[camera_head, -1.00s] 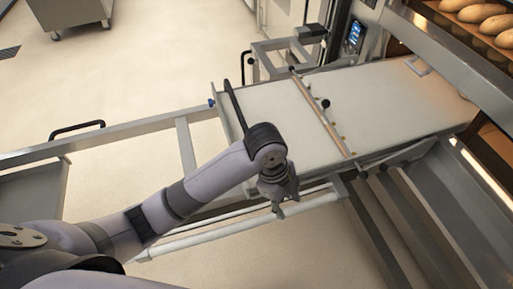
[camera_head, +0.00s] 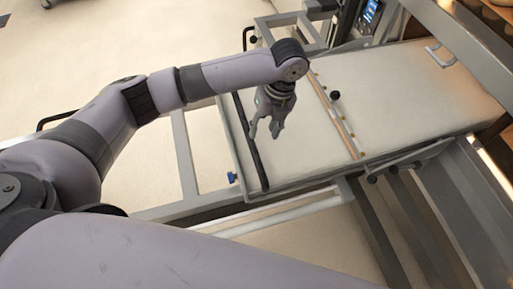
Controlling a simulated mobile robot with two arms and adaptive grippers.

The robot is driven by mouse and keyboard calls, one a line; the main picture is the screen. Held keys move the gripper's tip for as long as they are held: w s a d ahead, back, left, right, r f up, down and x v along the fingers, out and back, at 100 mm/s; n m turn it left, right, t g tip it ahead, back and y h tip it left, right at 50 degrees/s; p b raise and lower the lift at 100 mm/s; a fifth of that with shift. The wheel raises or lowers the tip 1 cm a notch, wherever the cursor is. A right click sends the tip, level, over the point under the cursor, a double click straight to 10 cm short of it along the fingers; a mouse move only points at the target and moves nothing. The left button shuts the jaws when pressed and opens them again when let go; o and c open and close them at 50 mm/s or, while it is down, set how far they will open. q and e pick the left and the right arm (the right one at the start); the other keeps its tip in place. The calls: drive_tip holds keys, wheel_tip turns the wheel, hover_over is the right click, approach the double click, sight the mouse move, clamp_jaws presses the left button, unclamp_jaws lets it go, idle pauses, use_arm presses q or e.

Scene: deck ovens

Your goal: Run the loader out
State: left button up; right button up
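The loader is a pale flat belt (camera_head: 405,95) in a grey metal frame, its far right end at the oven opening. A black bar handle (camera_head: 257,165) runs across its left end. A thin wooden bar (camera_head: 335,115) with a black knob (camera_head: 335,95) crosses the belt farther right. My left gripper (camera_head: 265,132) points down, fingers apart and empty, over the left end of the belt beside the black bar. I cannot tell whether it touches the bar. My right gripper is out of view.
Oven fronts fill the right edge, with a metal handle (camera_head: 440,57) near the belt. A lit control panel (camera_head: 371,12) stands at the top. Grey rails (camera_head: 185,155) extend left of the loader. Pale open floor (camera_head: 130,45) lies at the upper left.

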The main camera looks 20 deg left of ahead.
use_arm(q)
hover_over(256, 152)
drive_tip(key=d, duration=0.1)
wheel_tip(256, 152, down, 4)
drive_tip(key=f, duration=0.5)
drive_tip(key=shift+w+a+p, duration=0.1)
drive_tip(key=shift+a+p, duration=0.1)
drive_tip(key=shift+p, duration=0.1)
drive_tip(key=shift+a+f, duration=0.2)
drive_tip(key=shift+f, duration=1.15)
drive_tip(key=c, duration=0.6)
clamp_jaws()
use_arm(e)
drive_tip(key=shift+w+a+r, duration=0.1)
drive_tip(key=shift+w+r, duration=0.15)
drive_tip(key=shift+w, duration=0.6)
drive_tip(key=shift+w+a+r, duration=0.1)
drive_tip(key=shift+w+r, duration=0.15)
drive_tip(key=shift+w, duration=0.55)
